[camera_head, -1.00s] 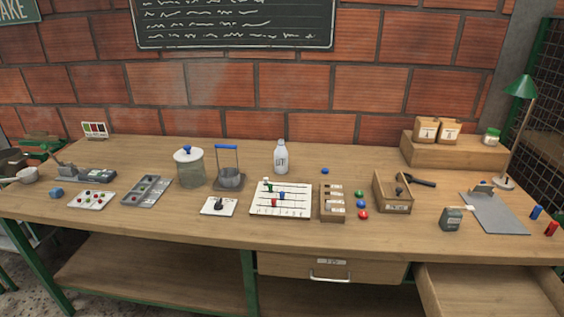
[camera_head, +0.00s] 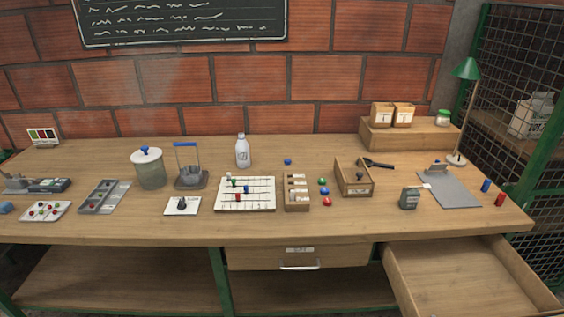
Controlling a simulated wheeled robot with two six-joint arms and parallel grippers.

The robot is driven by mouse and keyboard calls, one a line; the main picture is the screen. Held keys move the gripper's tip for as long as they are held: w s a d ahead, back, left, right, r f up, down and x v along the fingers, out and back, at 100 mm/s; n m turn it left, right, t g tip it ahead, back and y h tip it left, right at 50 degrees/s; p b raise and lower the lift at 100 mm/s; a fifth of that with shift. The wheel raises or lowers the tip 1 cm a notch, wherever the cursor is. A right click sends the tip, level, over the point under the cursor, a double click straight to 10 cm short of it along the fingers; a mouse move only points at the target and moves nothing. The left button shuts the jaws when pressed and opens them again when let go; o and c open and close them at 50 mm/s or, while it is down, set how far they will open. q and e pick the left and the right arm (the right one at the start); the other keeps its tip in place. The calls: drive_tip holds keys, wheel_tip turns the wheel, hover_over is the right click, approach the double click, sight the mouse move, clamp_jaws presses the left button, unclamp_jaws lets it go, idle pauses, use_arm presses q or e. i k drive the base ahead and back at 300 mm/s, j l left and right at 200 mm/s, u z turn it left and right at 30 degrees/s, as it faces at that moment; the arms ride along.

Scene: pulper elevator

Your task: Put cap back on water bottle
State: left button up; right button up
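A white bottle (camera_head: 243,153) with a dark-marked label stands upright on the workbench, behind a white board with coloured pegs. Its neck looks bare, though it is small in the picture. A small blue round piece (camera_head: 288,161), which looks like a bottle cap, lies on the bench to the right of the bottle and apart from it. Neither of my grippers is in view.
The pegged board (camera_head: 246,207) and a small wooden rack (camera_head: 297,206) stand in front of the bottle. A glass jar (camera_head: 150,175) and a blue-handled grey holder (camera_head: 189,180) are to the left. An open drawer (camera_head: 465,280) juts out at lower right. The bench behind the bottle is clear.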

sight(242, 153)
drive_tip(key=i+j+u, duration=0.1)
drive_tip(key=i+j, duration=0.55)
drive_tip(key=j, duration=0.2)
drive_tip(key=i+j+u, duration=0.1)
drive_tip(key=i+j, duration=0.55)
drive_tip(key=j, duration=0.1)
